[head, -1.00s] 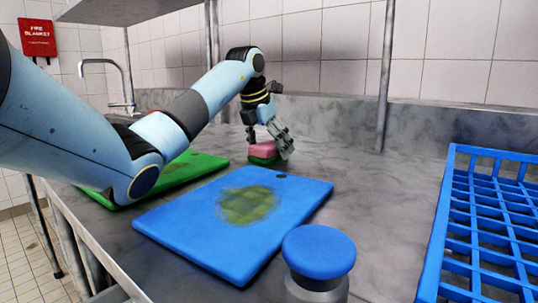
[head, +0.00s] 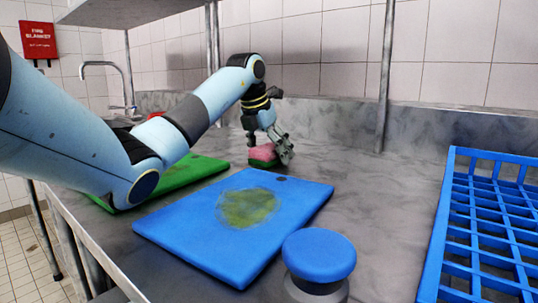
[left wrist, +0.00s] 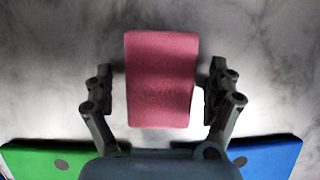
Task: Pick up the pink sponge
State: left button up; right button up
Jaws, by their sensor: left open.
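The pink sponge (head: 262,153) lies on the metal counter behind the blue board, with a green layer showing under its pink top. In the left wrist view the pink sponge (left wrist: 160,80) sits between the two fingers, with a gap on each side. My left gripper (head: 269,150) is open and reaches down around the sponge from above; in the left wrist view its fingers (left wrist: 161,92) stand to the left and right of it. Part of the sponge is hidden behind a finger in the head view. My right gripper is in neither view.
A blue board (head: 190,229) with a green-brown stain and a green board (head: 195,170) lie in front of the sponge. A jar with a blue lid (head: 319,254) stands nearer. A blue rack (head: 436,252) is at the right. A shelf post (head: 386,75) rises behind. Counter right of the sponge is clear.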

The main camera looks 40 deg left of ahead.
aim_at(272, 145)
pick_arm(q)
jog(key=c, duration=1)
jog(key=shift+r, duration=0.25)
notch_tip(272, 145, up, 4)
jog(key=shift+p, duration=0.3)
jog(key=shift+c, duration=0.2)
jog(key=s+d+r+p, duration=0.4)
jog(key=d+r+p, duration=0.2)
jog(key=d, duration=0.4)
jog(key=shift+s+d+r, duration=0.35)
jog(key=shift+r, duration=0.2)
